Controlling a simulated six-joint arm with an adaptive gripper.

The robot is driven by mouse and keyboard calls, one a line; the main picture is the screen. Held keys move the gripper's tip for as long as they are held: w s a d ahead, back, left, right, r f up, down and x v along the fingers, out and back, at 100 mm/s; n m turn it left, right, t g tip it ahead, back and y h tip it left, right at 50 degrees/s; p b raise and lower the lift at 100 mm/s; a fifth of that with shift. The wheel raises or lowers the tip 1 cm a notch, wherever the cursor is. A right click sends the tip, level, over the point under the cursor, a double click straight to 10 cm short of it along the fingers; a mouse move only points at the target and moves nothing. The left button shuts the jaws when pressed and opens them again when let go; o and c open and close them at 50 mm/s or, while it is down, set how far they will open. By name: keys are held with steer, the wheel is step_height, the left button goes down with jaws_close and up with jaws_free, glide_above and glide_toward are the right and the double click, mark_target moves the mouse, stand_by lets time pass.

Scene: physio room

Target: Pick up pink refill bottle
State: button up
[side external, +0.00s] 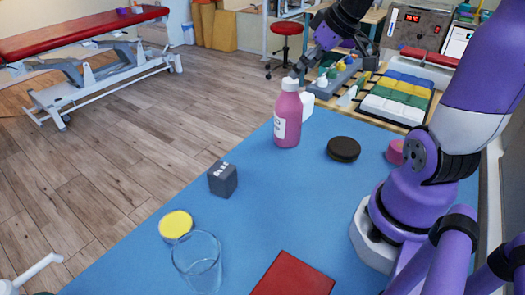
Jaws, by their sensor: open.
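The pink refill bottle (288,118) stands upright on the blue table surface, near its far left edge. It has a white label and a white cap. My gripper (296,70) is open and just above the bottle's cap, reaching in from the upper right. One view alone does not show clearly whether the fingers touch the cap.
A white block (307,104) stands behind the bottle, and a dark round disc (343,149) lies to its right. A dark grey cube (222,179), a yellow-topped tub (176,225), a clear glass (198,262) and a red book-like slab (293,276) are nearer the camera.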

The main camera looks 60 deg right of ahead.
mark_target(286, 89)
steer(key=x, duration=0.8)
steer(key=shift+a, duration=0.1)
steer(key=shift+s, duration=0.1)
jaws_close()
